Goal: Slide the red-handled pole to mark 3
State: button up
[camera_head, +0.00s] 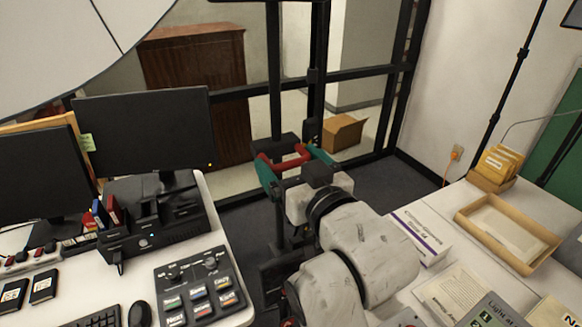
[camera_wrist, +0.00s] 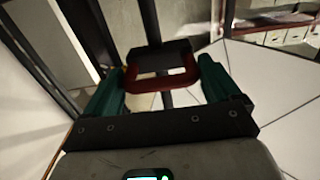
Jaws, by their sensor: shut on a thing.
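The red handle (camera_head: 297,160) is in the middle of the head view, joined to a dark block (camera_head: 288,142) on an upright black pole (camera_head: 274,70). My gripper (camera_head: 290,163) is shut on the handle, one teal finger at each end. The wrist view also shows the red handle (camera_wrist: 160,84) between the fingers of my gripper (camera_wrist: 162,76), with the dark block and pole (camera_wrist: 150,22) behind it. The pole stands upright. I cannot make out any numbered mark in either view. The pole's lower end is hidden behind my arm.
Left is a desk (camera_head: 212,205) with monitors (camera_head: 145,128) and a button panel (camera_head: 198,288). Right is a table (camera_head: 455,205) with a shallow tray (camera_head: 508,232) and papers. Black frame bars (camera_head: 350,73) stand behind the pole. A cardboard box (camera_head: 343,132) sits beyond.

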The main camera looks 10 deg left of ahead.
jog(key=shift+r, duration=0.45)
jog(key=o, duration=1.1)
jog(key=shift+c, duration=0.2)
jog(key=shift+o, duration=0.7)
jog(key=shift+f, duration=0.1)
jog(key=shift+s+d+f, duration=0.15)
jog(key=shift+s, duration=0.05)
jog(key=b+v, duration=0.2)
jog(key=v, duration=0.8)
jog(key=shift+s+d+b, duration=0.15)
jog(key=shift+b, duration=0.25)
